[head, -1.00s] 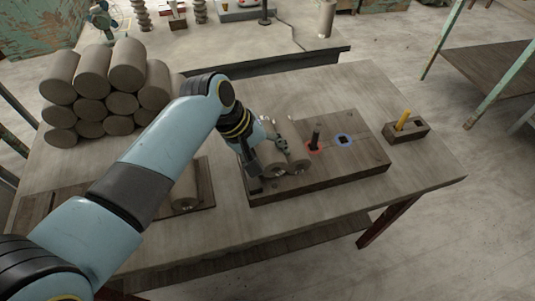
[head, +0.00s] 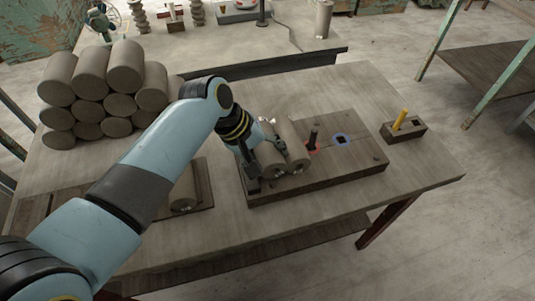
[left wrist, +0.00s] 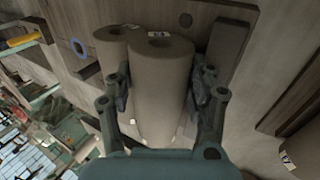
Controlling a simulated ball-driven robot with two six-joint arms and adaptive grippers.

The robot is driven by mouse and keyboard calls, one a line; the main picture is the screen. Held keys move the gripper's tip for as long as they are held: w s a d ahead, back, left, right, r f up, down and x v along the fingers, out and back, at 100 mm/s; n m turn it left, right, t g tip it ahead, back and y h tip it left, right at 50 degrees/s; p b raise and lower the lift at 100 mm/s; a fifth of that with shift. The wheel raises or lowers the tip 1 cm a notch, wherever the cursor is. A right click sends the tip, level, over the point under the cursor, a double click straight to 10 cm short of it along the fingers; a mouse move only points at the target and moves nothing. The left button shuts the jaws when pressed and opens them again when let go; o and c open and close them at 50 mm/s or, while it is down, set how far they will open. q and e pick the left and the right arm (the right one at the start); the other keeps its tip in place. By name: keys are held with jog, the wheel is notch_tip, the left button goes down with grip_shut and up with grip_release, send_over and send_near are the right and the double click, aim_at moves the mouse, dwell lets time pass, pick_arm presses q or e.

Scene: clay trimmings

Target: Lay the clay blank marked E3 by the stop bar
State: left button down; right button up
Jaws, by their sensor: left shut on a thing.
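My left gripper (head: 268,162) is shut on a grey clay blank (left wrist: 160,85), with one finger on each side of it in the left wrist view. Its end carries a small label too small to read. The held blank lies at or just above the dark wooden board (head: 335,181); I cannot tell if it touches. A second blank (left wrist: 111,42) lies close on its left in the wrist view and also shows in the head view (head: 293,148). A dark bar (left wrist: 228,48), probably the stop bar, stands on the other side of the held blank. My right gripper is out of view.
A black peg (head: 313,138) in a red ring and a blue-ringed hole (head: 341,140) are on the board. A small block (head: 406,129) holds a yellow peg. Another blank (head: 183,190) lies on a left board. Clay rolls (head: 103,90) are stacked at the back left.

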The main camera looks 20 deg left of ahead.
pick_arm(q)
jog(key=shift+s+a+f, duration=0.3)
jog(key=shift+s+f, duration=0.2)
jog(key=shift+f, duration=0.25)
jog(key=c, duration=0.7)
grip_release()
jog(key=o, duration=0.3)
jog(key=shift+w+f, duration=0.2)
jog(key=shift+w, duration=0.1)
jog(key=shift+o, duration=0.2)
jog(key=shift+d+r, duration=0.1)
jog(key=shift+r, duration=0.25)
jog(key=v, duration=1.1)
jog(key=shift+r, duration=0.45)
